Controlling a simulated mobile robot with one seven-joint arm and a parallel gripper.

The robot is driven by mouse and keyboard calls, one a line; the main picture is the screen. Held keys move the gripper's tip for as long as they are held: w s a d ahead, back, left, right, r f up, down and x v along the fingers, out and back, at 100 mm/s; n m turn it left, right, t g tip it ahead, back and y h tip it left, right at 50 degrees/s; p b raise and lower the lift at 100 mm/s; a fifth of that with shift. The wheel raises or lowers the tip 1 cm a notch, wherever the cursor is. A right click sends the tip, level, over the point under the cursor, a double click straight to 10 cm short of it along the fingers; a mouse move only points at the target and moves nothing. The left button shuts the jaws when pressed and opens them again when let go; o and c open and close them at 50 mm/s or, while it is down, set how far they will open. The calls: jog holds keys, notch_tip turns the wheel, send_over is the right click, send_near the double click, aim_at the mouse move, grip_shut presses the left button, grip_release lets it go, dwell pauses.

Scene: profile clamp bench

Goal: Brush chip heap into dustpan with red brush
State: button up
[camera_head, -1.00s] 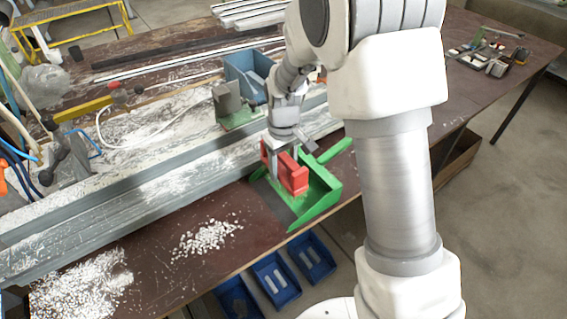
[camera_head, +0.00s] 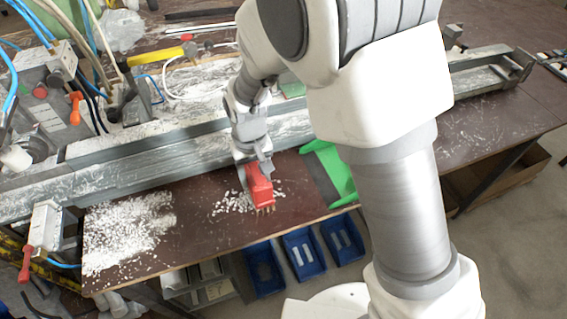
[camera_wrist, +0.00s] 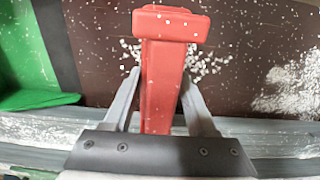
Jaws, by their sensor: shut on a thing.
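My gripper (camera_head: 252,172) is shut on the red brush (camera_head: 262,190) and holds it over the bench, bristles down. In the wrist view the brush (camera_wrist: 160,75) stands between the two fingers. The small chip heap (camera_head: 232,203) lies around the brush head, mostly to its left in the head view; part is hidden by the brush. In the wrist view chips (camera_wrist: 207,63) show on both sides of it, more on the right. The green dustpan (camera_head: 335,172) lies right of the brush, partly behind my arm; its grey front strip (camera_wrist: 56,45) faces the heap.
A wider spread of white chips (camera_head: 125,235) covers the bench's left end. A long grey metal profile (camera_head: 120,178) runs behind the heap. Blue bins (camera_head: 302,252) sit below the front edge. Brown bench top (camera_head: 205,240) is bare before the heap.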

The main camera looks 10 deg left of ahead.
jog(key=s+a, duration=0.3)
jog(key=a, duration=0.1)
jog(key=s+a, duration=0.3)
jog(key=a, duration=0.2)
jog(key=s+a+f, duration=0.1)
jog(key=s+a, duration=0.1)
jog(key=a, duration=0.3)
jog(key=shift+s+a, duration=0.2)
jog(key=shift+s, duration=0.2)
jog(key=shift+f, duration=0.4)
jog(key=shift+f+b, duration=0.55)
jog(key=shift+f, duration=0.05)
jog(key=shift+w+d+r, duration=0.1)
jog(key=shift+w+d, duration=0.45)
jog(key=shift+d, duration=0.3)
jog(key=shift+w+d, duration=0.55)
jog(key=shift+d, duration=0.3)
jog(key=shift+w+d+b, duration=0.2)
jog(key=shift+w+d, duration=0.3)
jog(key=shift+d, duration=0.35)
jog(key=shift+w+d+b, duration=0.15)
jog(key=shift+w+d, duration=0.35)
jog(key=shift+d, duration=0.3)
jog(key=shift+w+d, duration=0.5)
jog(key=shift+d, duration=0.35)
jog(key=shift+w+d, duration=0.5)
jog(key=shift+d, duration=0.35)
